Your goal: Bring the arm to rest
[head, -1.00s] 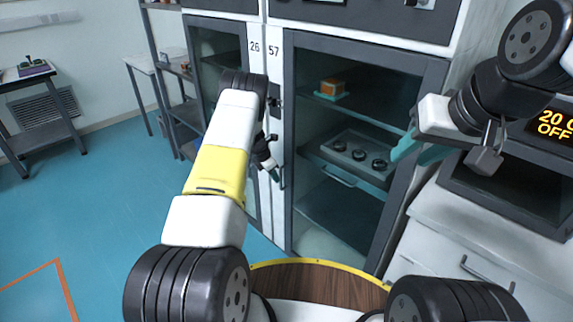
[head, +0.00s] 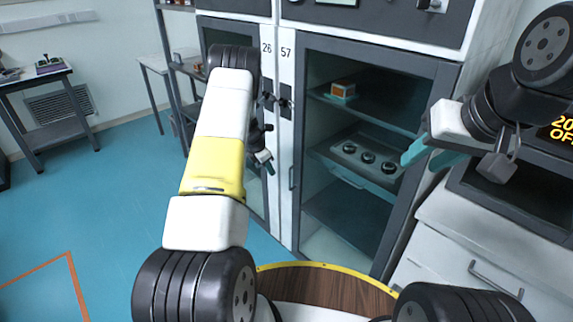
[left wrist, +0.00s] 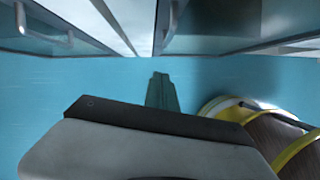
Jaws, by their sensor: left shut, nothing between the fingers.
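My left arm reaches forward over the floor, with its elbow high in the head view. My left gripper (head: 266,162) hangs in front of the cabinet doors, partly hidden behind my forearm. In the left wrist view its teal fingers (left wrist: 162,92) are together with nothing between them, above blue floor. My right gripper (head: 424,152) is at the right, in front of the glass cabinet. Its two teal fingers look apart, and I see nothing held between them.
A glass-doored cabinet (head: 447,92) marked 57 stands ahead. Inside are an orange-and-white box (head: 343,90) and a tray with dark round pieces (head: 349,150). A white drawer unit (head: 480,235) is at the right. A small table (head: 30,78) stands far left; the left floor is clear.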

